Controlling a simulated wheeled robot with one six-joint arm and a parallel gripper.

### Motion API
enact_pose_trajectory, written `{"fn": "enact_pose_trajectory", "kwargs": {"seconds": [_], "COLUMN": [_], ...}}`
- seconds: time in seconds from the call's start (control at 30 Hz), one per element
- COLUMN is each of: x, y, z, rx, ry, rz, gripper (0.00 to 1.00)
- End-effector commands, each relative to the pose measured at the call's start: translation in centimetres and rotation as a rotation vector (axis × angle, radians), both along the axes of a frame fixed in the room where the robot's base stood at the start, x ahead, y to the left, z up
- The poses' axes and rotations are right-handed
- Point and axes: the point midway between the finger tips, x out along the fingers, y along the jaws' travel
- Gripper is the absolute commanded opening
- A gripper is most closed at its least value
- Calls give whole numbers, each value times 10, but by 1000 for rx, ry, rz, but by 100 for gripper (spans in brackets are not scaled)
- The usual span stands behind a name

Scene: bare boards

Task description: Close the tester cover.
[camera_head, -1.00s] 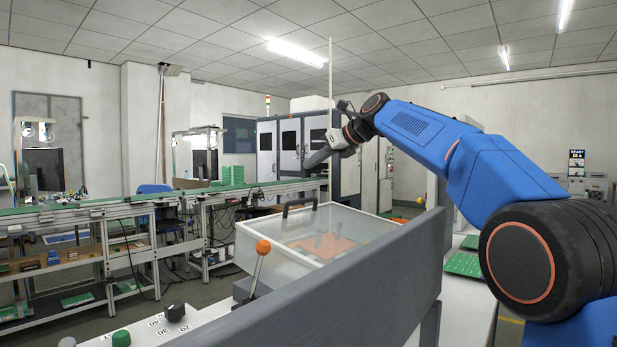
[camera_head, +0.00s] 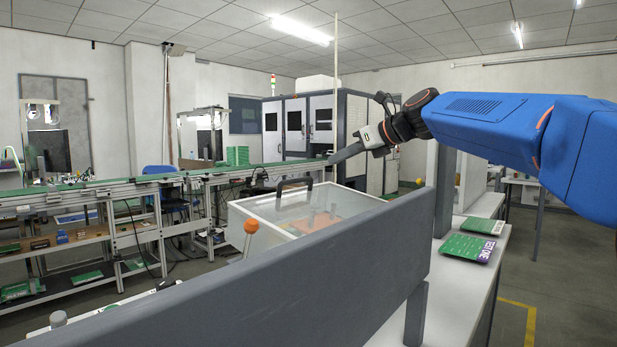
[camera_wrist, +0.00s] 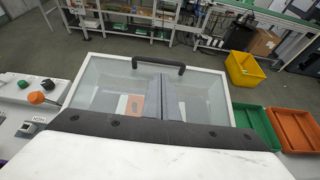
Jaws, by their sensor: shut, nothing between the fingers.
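The tester cover (camera_head: 345,212) is a clear, pale-framed lid with a dark handle (camera_head: 295,184). It lies down over the tester box, with no open gap that I can see; its near side is hidden by the grey panel. An orange piece (camera_head: 318,222) shows through it. In the wrist view the cover (camera_wrist: 205,88) and its handle (camera_wrist: 158,64) lie beyond my gripper (camera_wrist: 161,77). My gripper (camera_head: 333,160) is shut and empty, up above the cover and apart from the handle in the head view.
A grey panel (camera_head: 270,275) stands in front of the tester. An orange-knobbed lever (camera_head: 251,227) is at its left. Green boards (camera_head: 468,248) lie on the white bench at right. Green (camera_wrist: 257,125) and orange (camera_wrist: 293,128) trays and a yellow bin (camera_wrist: 246,70) are right of the tester.

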Motion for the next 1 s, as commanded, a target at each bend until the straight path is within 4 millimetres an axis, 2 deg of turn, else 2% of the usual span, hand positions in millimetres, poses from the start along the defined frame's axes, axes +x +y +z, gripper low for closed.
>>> {"fn": "enact_pose_trajectory", "kwargs": {"seconds": [0.13, 0.27, 0.8, 1.0], "x": [-5, 1, 52, 66], "y": [-3, 4, 69, 88], "z": [-8, -12, -50, -59], "rx": [3, 3, 2, 2], "ry": [-1, -1, -1, -2], "rz": [-6, -5, -4, -4], "gripper": [0, 0, 0, 0]}}
